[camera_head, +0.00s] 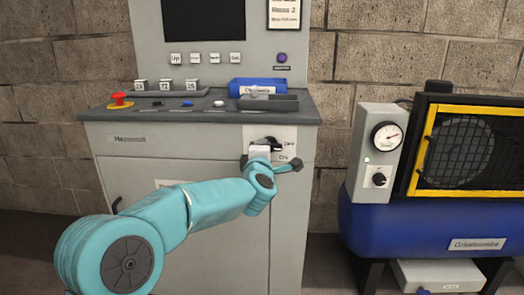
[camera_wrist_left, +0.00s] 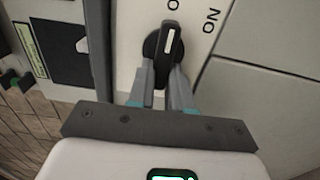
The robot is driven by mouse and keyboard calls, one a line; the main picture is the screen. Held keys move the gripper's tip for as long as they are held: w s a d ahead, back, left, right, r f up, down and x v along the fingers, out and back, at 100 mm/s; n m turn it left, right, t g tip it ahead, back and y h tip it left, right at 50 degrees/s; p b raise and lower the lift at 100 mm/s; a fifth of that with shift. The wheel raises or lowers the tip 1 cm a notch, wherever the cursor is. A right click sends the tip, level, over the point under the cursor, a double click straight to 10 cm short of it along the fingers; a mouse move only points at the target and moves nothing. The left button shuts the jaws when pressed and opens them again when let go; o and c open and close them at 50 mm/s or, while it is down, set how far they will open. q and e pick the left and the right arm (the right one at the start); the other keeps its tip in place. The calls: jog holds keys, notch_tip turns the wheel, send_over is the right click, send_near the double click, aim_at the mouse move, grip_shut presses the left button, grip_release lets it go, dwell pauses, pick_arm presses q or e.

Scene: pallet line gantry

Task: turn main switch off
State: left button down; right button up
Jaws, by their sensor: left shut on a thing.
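The main switch (camera_head: 270,142) is a black rotary knob on a white plate on the grey cabinet's front, with OFF and ON printed at its right. In the left wrist view the knob (camera_wrist_left: 170,45) has a raised black handle with a white line. The handle points up toward a partly cut-off letter O, while ON stands to its right. My left gripper (camera_head: 261,152) is at the switch; in its wrist view its two fingers (camera_wrist_left: 163,80) are shut on the handle from both sides. The gripper hides part of the switch in the head view. My right gripper is not in view.
The grey control cabinet (camera_head: 115,165) has a red emergency button (camera_head: 120,99), small buttons and a blue tray (camera_head: 257,85) on top. A blue compressor (camera_head: 400,232) with a gauge box (camera_head: 366,150) stands at the right. A brick wall (camera_head: 60,100) is behind.

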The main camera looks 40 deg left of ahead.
pick_arm(q)
jog(key=c, duration=1)
grip_release()
jog(key=shift+c, duration=0.2)
jog(key=p+v, duration=0.1)
jog(key=v, duration=1.5)
jog(key=shift+s, duration=0.2)
